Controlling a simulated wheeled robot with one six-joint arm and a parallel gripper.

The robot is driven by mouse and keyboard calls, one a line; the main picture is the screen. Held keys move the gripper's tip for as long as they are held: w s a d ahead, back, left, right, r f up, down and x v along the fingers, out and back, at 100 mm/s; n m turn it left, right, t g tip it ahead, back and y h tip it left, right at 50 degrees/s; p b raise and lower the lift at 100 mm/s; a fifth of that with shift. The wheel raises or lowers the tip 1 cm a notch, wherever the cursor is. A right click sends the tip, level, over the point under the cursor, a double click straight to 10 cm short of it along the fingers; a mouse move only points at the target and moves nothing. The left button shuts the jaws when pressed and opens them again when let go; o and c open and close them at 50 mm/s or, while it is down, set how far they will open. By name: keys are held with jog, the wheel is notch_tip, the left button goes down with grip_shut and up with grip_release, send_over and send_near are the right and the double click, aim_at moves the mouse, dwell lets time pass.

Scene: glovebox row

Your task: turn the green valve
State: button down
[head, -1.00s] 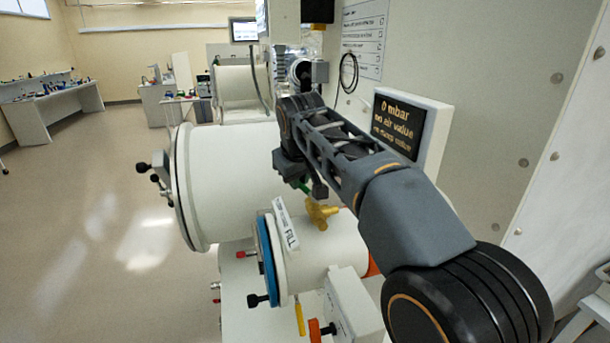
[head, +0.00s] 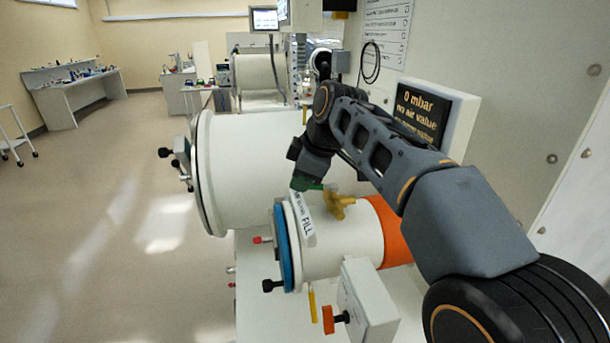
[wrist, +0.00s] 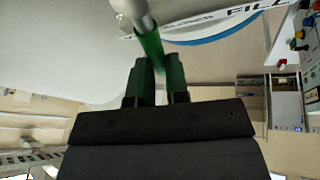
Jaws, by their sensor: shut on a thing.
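The green valve has a brass body (head: 340,204) on top of the small white cylinder, with a green lever to its left. My gripper (head: 307,183) is at the lever in the head view, where the two greens are hard to tell apart. In the wrist view the green lever (wrist: 151,47), with a pale end, runs down between the two dark green fingers of my gripper (wrist: 159,66). The gripper is shut on the lever. The lever's far end is hidden between the fingers.
The small cylinder (head: 345,240) carries a FILL label (head: 304,218) and a blue ring beside the valve. A large white cylinder (head: 245,165) lies behind. A display panel (head: 425,110) stands behind my arm. Open floor (head: 100,220) is at left.

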jog(key=n, duration=0.1)
jog(key=s+n+g, duration=0.1)
jog(key=shift+s+n+y, duration=0.3)
jog(key=shift+n, duration=0.1)
jog(key=n, duration=0.1)
jog(key=s+n+g, duration=0.1)
jog(key=shift+s+d+n, duration=0.3)
jog(key=shift+n, duration=0.1)
jog(key=n, duration=0.1)
jog(key=s+n+g, duration=0.1)
jog(key=shift+s+d+n+b, duration=0.15)
jog(key=shift+d+n+b, duration=0.2)
jog(key=shift+n, duration=0.05)
jog(key=s+d+n+g, duration=0.1)
jog(key=n, duration=0.1)
jog(key=shift+s+n+g, duration=0.1)
jog(key=shift+n+g, duration=0.2)
jog(key=shift+s+d+r+n+g+h+p, duration=0.1)
jog(key=shift+s+d+n+g+h+p, duration=0.25)
jog(key=shift+d+n, duration=0.65)
jog(key=shift+s+d+n+g+h+p, duration=0.25)
jog(key=shift+d+n+g+h, duration=0.2)
jog(key=shift+n, duration=1.1)
jog(key=shift+s+d+r+n+g+h+p, duration=0.1)
jog(key=shift+s+d+n+g+h+p, duration=0.2)
jog(key=shift+d+n, duration=0.65)
jog(key=shift+w+a+f+n, duration=0.15)
jog(key=shift+a+n, duration=0.1)
jog(key=shift+n, duration=0.25)
